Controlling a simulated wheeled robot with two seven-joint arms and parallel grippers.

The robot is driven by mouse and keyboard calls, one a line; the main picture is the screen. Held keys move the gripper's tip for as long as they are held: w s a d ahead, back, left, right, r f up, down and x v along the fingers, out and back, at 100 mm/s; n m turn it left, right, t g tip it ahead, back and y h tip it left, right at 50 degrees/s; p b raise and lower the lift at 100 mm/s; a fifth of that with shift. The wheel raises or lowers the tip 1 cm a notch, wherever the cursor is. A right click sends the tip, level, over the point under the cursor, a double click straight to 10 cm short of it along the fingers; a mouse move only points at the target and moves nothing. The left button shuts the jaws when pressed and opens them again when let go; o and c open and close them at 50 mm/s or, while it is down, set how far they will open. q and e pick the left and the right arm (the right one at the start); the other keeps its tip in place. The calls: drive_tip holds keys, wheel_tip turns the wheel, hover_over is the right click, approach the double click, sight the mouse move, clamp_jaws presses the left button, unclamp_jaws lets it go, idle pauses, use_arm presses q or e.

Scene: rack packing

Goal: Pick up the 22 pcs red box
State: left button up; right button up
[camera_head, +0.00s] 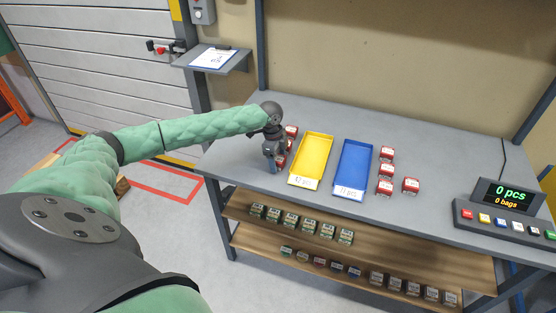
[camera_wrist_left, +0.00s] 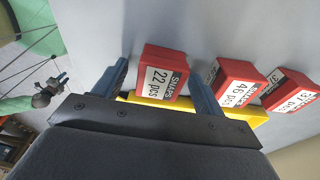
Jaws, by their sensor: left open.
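The red box labelled 22 pcs (camera_wrist_left: 164,73) lies between the two fingers of my open left gripper (camera_wrist_left: 158,84) in the left wrist view, with space beside it. In the head view my left gripper (camera_head: 274,165) points down at the left side of the table, over small red boxes that it partly hides. Two more red boxes stand beside it in the left wrist view, one marked 46 pcs (camera_wrist_left: 236,86) and one marked 37 pcs (camera_wrist_left: 290,91). My right gripper is not in view.
A yellow tray (camera_head: 325,140) and a blue tray (camera_head: 355,150) lie right of my left gripper on the grey table (camera_head: 440,165). Several red boxes (camera_head: 386,170) stand right of the blue tray. A counter display (camera_head: 507,196) stands at the right. Lower shelves (camera_head: 270,228) hold several small boxes.

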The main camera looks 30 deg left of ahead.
use_arm(q)
drive_tip(key=shift+f, duration=0.2)
drive_tip(key=c, duration=1.1)
drive_tip(key=shift+r, duration=0.2)
